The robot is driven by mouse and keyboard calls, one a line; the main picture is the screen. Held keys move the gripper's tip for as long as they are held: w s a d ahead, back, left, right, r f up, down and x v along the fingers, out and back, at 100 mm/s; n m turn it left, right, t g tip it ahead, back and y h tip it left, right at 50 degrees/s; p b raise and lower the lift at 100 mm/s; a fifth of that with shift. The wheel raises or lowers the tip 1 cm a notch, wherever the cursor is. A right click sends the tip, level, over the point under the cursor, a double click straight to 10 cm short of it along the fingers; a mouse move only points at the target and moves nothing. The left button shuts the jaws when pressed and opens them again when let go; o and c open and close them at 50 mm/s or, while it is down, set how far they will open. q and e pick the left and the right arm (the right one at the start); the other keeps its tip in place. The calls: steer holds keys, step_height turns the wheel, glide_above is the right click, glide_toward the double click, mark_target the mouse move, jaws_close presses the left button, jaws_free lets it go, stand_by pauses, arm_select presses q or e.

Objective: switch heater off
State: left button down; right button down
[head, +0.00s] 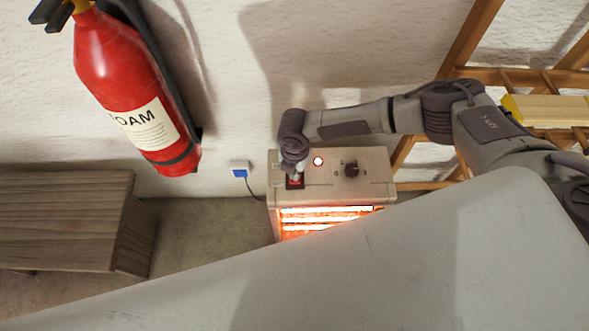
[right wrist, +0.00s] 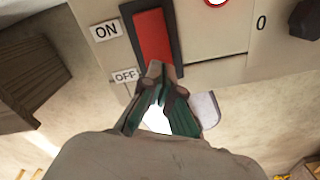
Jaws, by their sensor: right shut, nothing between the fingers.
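The heater (head: 330,195) is a beige box against the wall, and its bars (head: 325,213) glow orange. On its top are a red rocker switch (head: 295,184), a round lit lamp (head: 318,161) and a dark knob (head: 351,169). In the right wrist view the red switch (right wrist: 153,38) sits in a black frame, with an ON label (right wrist: 106,31) and an OFF label (right wrist: 125,76) beside it. My right gripper (right wrist: 160,72) is shut and empty, its tips at the OFF end of the switch; I cannot tell whether they touch. My left gripper is not in view.
A red fire extinguisher (head: 125,90) hangs on the wall at the left. A wooden bench (head: 65,220) stands below it. A blue-faced socket (head: 240,170) with a cord is left of the heater. A wooden frame (head: 480,75) leans at the right.

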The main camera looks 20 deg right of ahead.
steer(key=shift+f+b, duration=0.45)
steer(key=shift+f, duration=0.25)
stand_by(0.3)
step_height(320, 180, up, 7)
steer(key=p, duration=0.7)
steer(key=shift+r, duration=0.1)
stand_by(0.4)
